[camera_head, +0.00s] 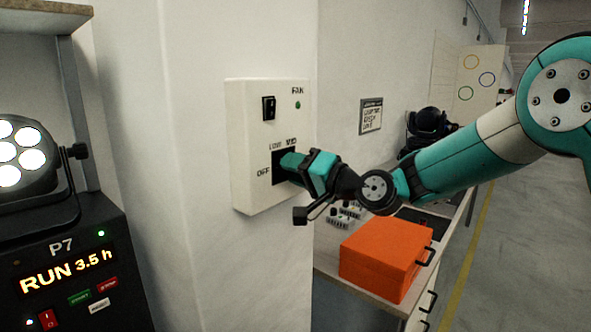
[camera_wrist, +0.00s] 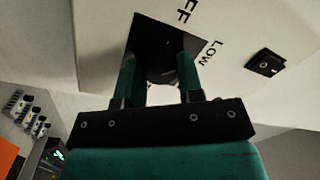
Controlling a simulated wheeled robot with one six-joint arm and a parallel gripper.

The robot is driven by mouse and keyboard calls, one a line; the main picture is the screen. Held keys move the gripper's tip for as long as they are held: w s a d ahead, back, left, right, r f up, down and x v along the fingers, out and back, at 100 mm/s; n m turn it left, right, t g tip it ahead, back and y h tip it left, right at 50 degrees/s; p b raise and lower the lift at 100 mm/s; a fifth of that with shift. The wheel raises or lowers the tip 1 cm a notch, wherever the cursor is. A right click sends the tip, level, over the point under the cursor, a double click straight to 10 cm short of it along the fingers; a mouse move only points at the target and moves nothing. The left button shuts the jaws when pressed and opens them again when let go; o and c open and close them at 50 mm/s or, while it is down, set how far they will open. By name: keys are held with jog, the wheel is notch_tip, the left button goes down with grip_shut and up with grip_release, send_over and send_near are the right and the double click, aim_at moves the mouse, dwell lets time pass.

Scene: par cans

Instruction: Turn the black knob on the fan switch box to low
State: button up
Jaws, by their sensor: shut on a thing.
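The white fan switch box (camera_head: 240,140) is fixed to the wall, with OFF, LOW and MED printed around a dark square plate (camera_head: 276,166). My gripper (camera_head: 284,163) reaches the plate from the right and covers the knob in the head view. In the wrist view, the two green fingers of my gripper (camera_wrist: 160,75) stand on either side of the black knob (camera_wrist: 161,74), shut on it. The knob shows only as a dark shape, so its pointer direction cannot be told. The LOW label (camera_wrist: 217,54) is to the right of the fingers in the wrist view.
A black rocker switch (camera_head: 269,108) and a green lamp (camera_head: 298,105) sit above the plate. An orange case (camera_head: 385,262) stands on the bench to the right. A black machine reading RUN 3.5 h (camera_head: 66,272) with a lit par can (camera_head: 25,155) stands at left.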

jog(key=shift+m, duration=1.3)
jog(key=shift+m+p, duration=0.3)
jog(key=o, duration=0.9)
jog(key=b+v, duration=0.7)
jog(key=v, duration=1)
jog(key=shift+s+d+f, duration=0.15)
jog(key=shift+d, duration=0.05)
